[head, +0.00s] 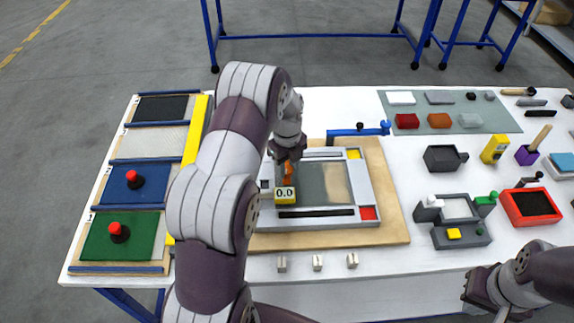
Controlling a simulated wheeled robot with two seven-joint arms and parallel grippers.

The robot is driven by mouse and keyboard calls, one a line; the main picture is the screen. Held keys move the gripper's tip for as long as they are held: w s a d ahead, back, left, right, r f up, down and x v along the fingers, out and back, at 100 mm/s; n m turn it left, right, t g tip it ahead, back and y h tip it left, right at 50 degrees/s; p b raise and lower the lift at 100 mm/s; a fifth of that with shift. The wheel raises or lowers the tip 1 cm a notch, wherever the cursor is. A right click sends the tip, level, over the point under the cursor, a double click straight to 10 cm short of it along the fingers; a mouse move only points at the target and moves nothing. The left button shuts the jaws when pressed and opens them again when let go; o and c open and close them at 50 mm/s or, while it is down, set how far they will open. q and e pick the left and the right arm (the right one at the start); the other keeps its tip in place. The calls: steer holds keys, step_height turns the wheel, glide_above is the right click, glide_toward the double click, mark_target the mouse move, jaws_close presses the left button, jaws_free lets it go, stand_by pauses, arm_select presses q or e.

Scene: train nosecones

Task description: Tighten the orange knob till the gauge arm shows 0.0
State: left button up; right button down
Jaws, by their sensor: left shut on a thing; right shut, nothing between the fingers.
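The gauge (285,196) is a small yellow block with a display that reads 0.0, at the left-middle of a grey frame. The orange knob (288,173) stands just above the display in the head view, partly hidden by the gripper. My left gripper (287,160) points down and is shut on the orange knob. The gauge arm itself is hard to make out behind the gripper and my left arm. My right gripper (470,300) is at the lower right, in front of the table edge, shut and empty.
The grey frame (365,190) lies on a wooden board (395,225). A blue clamp (355,132) is behind it. Coloured panels with red knobs are at left. Trays, blocks and tools fill the right. Three small pale blocks (317,263) sit by the front edge.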

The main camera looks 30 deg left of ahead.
arm_select(q)
steer(key=shift+w+a+r, duration=0.1)
steer(key=shift+w+r, duration=0.2)
steer(key=shift+w, duration=0.05)
steer(key=o, duration=0.9)
steer(key=shift+o, duration=0.8)
steer(key=shift+s+f, duration=0.1)
steer(key=shift+f, duration=0.15)
steer(key=shift+r, duration=0.1)
step_height(320, 180, up, 8)
steer(key=shift+f+b, duration=0.25)
steer(key=shift+b, duration=0.75)
step_height(320, 180, up, 5)
steer(key=p, duration=0.4)
glide_above(287, 168)
